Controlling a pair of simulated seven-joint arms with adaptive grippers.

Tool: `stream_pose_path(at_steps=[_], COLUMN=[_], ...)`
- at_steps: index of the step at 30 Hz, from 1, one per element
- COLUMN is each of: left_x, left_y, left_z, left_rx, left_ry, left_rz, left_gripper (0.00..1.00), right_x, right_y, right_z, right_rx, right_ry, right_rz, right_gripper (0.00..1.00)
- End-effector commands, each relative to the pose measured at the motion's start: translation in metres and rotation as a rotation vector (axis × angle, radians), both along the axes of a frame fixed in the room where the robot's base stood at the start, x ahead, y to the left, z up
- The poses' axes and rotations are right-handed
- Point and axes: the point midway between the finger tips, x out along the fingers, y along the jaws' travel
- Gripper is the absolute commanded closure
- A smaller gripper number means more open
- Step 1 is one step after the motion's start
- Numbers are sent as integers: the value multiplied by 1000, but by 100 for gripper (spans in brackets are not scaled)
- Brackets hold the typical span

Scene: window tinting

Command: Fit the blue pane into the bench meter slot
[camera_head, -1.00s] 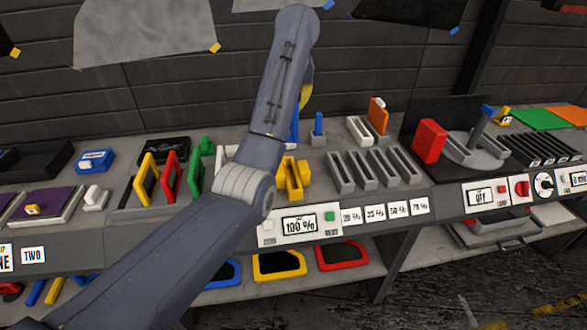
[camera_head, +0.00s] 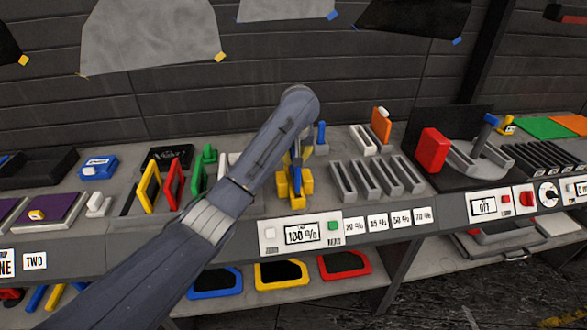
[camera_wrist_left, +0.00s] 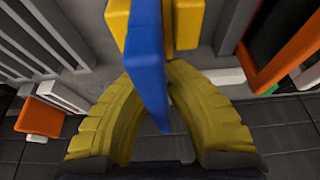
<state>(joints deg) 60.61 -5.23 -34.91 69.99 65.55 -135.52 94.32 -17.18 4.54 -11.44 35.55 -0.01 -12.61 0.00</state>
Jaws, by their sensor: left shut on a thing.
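My left gripper (camera_head: 298,160) is over the bench meter, its yellow ribbed fingers (camera_wrist_left: 155,80) shut on the blue pane (camera_wrist_left: 147,50). In the left wrist view the pane's far end overlaps the gap between the yellow slot blocks (camera_wrist_left: 187,22). I cannot tell how deep the pane sits. My right gripper is not in view.
Yellow (camera_head: 149,187), red (camera_head: 173,180) and green (camera_head: 193,186) frames stand left of the meter. A blue upright piece (camera_head: 321,137) is close behind it on the right. Grey slotted racks (camera_head: 376,178) and a red block (camera_head: 433,150) stand further right.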

Motion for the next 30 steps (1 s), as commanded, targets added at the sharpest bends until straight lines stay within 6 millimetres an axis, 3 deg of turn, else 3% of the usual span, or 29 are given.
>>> stream_pose_path(at_steps=[12,27,28,30], left_x=[0,0,0,0], left_y=[1,0,0,0], left_z=[-40,-46,-47,-46], left_rx=[2,0,-1,-1], left_ry=[-1,-1,0,0], left_rz=[1,-1,-1,-1], left_gripper=[100,100,87,79], right_x=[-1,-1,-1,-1], right_y=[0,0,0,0], right_z=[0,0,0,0], right_rx=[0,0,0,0], right_ry=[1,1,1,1], right_rz=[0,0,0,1], right_gripper=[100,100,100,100])
